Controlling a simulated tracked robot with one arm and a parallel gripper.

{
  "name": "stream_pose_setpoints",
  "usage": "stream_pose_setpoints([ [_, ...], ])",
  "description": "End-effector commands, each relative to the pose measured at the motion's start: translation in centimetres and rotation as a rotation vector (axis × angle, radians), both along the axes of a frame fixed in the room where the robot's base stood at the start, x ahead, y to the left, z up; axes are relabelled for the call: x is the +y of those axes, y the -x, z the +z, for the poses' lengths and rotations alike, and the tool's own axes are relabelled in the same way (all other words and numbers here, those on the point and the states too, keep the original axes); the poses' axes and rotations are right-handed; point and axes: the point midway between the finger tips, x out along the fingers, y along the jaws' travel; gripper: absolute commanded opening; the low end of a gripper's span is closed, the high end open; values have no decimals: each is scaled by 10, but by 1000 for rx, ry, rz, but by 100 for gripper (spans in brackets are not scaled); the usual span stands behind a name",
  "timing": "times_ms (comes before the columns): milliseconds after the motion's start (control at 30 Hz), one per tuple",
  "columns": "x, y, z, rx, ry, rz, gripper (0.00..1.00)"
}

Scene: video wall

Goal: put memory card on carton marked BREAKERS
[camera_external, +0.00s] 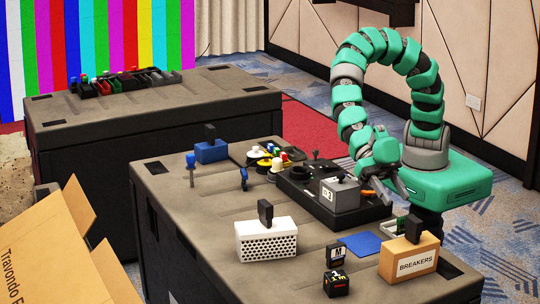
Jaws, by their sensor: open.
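The carton marked BREAKERS (409,262) is a tan box near the front right corner of the case top, with a black upright tab on it. A small black piece with a pale label (337,256) stands at the front, by a black cube (336,283) with yellow marks; it may be the memory card, but it is too small to be sure. My gripper (386,187) is open above the right edge of the case, behind the carton and beside a black device. I see nothing held in it, though its fingertips are small and partly unclear.
A white perforated box (266,242) and a blue mat (365,243) lie left of the carton. A grey box (340,195) sits on the black device (310,190). A blue box (211,152) stands at the back. The case's left front (215,235) is clear.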

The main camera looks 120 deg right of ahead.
Motion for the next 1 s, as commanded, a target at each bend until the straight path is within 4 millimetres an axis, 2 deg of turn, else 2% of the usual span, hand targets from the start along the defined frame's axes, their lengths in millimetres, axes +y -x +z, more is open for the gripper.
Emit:
stream_pose_setpoints([
  [100,-7,0,4,0,1,-1,41],
  [433,-11,-1,6,0,3,-4,41],
  [567,-29,-18,26,-6,23,-64,41],
  [667,-62,-42,65,-15,52,-175,41],
  [800,-127,-74,136,-24,93,-405,41],
  [900,-177,-87,191,-38,102,-587,41],
  [1000,-228,-91,249,-57,89,-783,41],
])
